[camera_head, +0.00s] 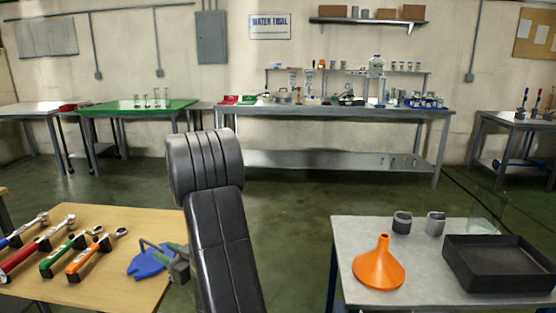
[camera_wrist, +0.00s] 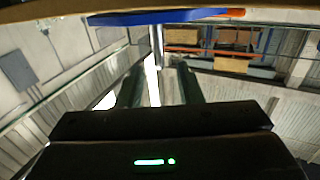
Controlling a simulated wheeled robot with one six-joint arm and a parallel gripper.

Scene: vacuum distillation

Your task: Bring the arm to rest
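My arm (camera_head: 222,240) rises in the middle of the head view and bends at a thick black joint. My gripper (camera_wrist: 158,82) shows in the wrist view as two dark fingers with a gap between them. In the head view my gripper is small and partly hidden behind the arm, at the right edge of the wooden table (camera_head: 120,215). A blue object (camera_head: 148,263) lies by it there; I cannot tell whether they touch. A blue edge (camera_wrist: 165,18) also shows at the top of the wrist view.
Several wrenches lie on black holders on the wooden table, including an orange-handled one (camera_head: 88,261). A metal table (camera_head: 330,290) at right bears an orange funnel (camera_head: 379,268), a black tray (camera_head: 498,264) and two grey cups. Open floor (camera_head: 290,222) lies between the tables.

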